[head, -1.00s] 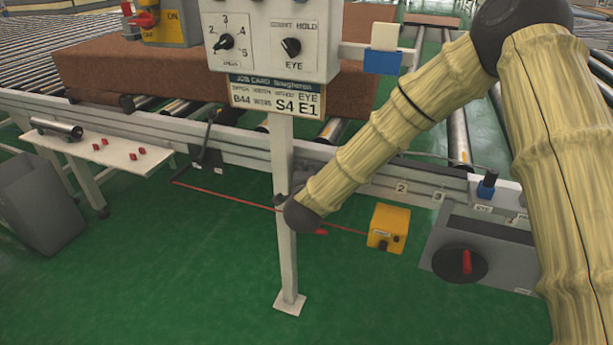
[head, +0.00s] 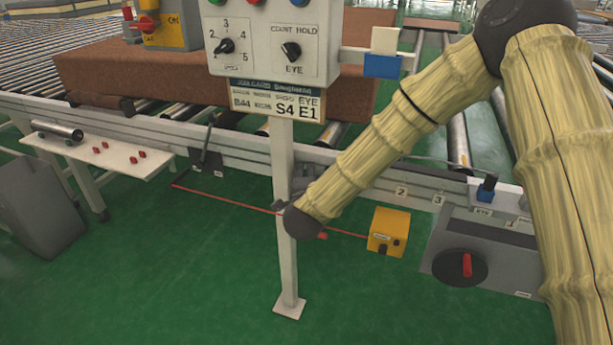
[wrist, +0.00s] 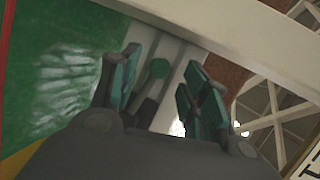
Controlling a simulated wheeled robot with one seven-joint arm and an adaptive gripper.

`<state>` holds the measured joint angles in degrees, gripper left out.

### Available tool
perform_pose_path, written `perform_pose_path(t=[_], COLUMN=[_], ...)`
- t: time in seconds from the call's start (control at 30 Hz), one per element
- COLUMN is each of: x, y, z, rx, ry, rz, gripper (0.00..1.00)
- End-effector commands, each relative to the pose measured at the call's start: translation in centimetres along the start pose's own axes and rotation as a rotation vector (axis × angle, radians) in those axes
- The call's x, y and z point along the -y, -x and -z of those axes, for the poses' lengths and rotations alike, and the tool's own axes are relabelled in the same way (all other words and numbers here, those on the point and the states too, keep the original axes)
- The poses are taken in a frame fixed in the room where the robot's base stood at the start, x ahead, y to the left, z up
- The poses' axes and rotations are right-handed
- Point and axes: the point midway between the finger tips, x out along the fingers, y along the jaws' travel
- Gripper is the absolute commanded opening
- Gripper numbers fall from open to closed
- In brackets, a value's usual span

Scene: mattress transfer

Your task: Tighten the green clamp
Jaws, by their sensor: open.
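In the wrist view my gripper (wrist: 160,78) is open, with a teal-padded finger on each side of the picture's middle. A round green knob on a dark stem, seemingly the green clamp (wrist: 156,68), shows between the fingers. I cannot tell how deep it lies between them, and I see no clear contact. In the head view my arm reaches down to the left, its dark end joint beside the white post. The gripper's fingers and the green clamp are not clear there.
The white post (head: 287,240) carries a control panel (head: 268,45). A yellow box (head: 388,232) and a grey unit with a red-handled dial (head: 466,265) stand right. A red line runs low across. A shelf (head: 75,150) holds red pieces. The green floor in front is clear.

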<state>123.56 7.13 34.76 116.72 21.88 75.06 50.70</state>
Motion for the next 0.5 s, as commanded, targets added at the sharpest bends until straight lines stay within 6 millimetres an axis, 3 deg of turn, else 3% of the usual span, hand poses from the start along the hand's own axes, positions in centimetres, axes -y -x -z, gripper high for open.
perform_pose_path(t=[0.5], x=[0.1], y=[8.8], z=[0.0], rx=[0.001], ry=[0.000], rz=[0.001], gripper=[0.46])
